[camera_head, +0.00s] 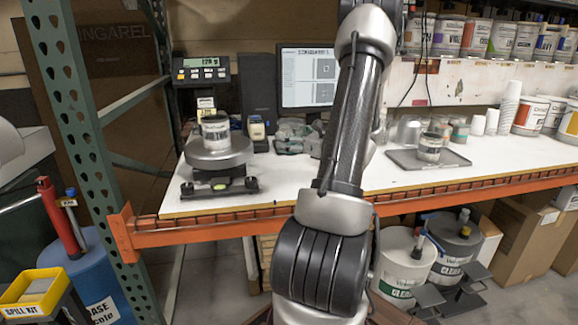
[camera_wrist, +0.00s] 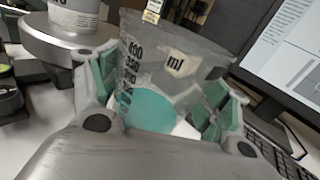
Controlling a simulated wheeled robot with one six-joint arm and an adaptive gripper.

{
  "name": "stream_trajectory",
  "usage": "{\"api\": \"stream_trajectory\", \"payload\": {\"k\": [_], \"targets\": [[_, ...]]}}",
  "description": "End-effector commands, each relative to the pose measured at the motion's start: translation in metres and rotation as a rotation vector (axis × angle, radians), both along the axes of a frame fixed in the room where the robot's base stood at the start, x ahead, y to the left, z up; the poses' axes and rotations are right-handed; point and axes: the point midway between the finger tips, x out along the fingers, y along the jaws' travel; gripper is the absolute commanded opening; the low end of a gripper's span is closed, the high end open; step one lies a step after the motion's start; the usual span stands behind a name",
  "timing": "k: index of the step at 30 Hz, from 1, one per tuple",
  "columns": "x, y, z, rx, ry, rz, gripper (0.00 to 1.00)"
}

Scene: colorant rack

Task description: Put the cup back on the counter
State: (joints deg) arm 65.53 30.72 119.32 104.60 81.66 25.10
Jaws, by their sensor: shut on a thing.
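A clear measuring cup (camera_wrist: 172,62) with dark graduation marks and a "ml" label is between the pads of my gripper (camera_wrist: 157,92) in the wrist view. A teal area shows at its lower part. The green-padded fingers are shut on its two sides. In the head view my arm hides the gripper, and I cannot make out the held cup there. The white counter (camera_head: 285,183) spans the middle of the head view on an orange beam. From these views I cannot tell how high the cup is above it.
A scale (camera_head: 219,159) with a can (camera_head: 215,132) on it stands left on the counter. A monitor (camera_head: 305,78) is behind. A grey tray (camera_head: 405,160) with a small can (camera_head: 429,147) lies right of my arm. White cups and tubs line the far right.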

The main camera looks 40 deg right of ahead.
Motion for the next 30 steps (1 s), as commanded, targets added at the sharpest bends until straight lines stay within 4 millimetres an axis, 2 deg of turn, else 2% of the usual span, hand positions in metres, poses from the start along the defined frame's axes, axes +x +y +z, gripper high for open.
{"api": "stream_trajectory", "payload": {"k": [3,8,15,28,29,30], "targets": [[0.0,0.0,-0.023,0.004,0.002,0.0,0.46],[0.0,0.0,-0.039,0.002,0.0,0.001,0.46],[0.0,0.001,-0.073,0.003,0.001,0.001,0.46],[0.001,0.001,-0.081,0.0,0.0,0.002,0.46],[0.001,0.001,-0.081,0.0,0.0,0.002,0.78],[0.001,0.001,-0.081,0.0,0.0,0.002,0.85]]}}
